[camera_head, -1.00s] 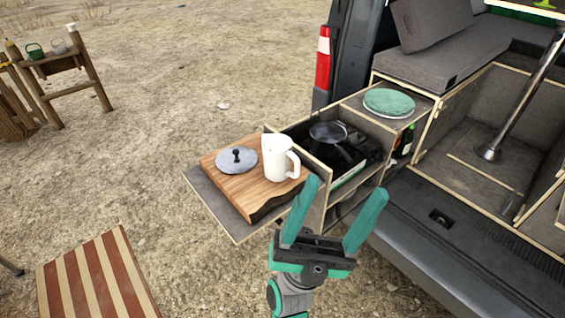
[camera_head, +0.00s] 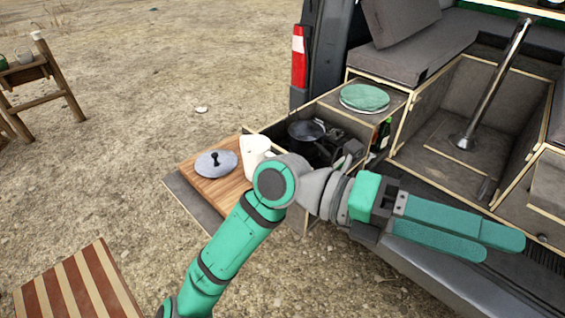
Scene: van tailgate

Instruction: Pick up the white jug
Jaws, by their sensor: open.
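The white jug (camera_head: 254,152) stands on the wooden cutting board (camera_head: 225,188) on the pulled-out shelf of the van kitchen. My arm hides its lower right part and its handle. My gripper (camera_head: 503,242) is open and empty. It points to the right, in front of the van's rear edge, well to the right of the jug and apart from it.
A grey lid (camera_head: 216,165) with a dark knob lies on the board, left of the jug. A dark pan (camera_head: 306,131) sits on the stove behind it. A green plate (camera_head: 364,97) and a bottle (camera_head: 382,134) are further right. A striped seat (camera_head: 78,285) stands at lower left.

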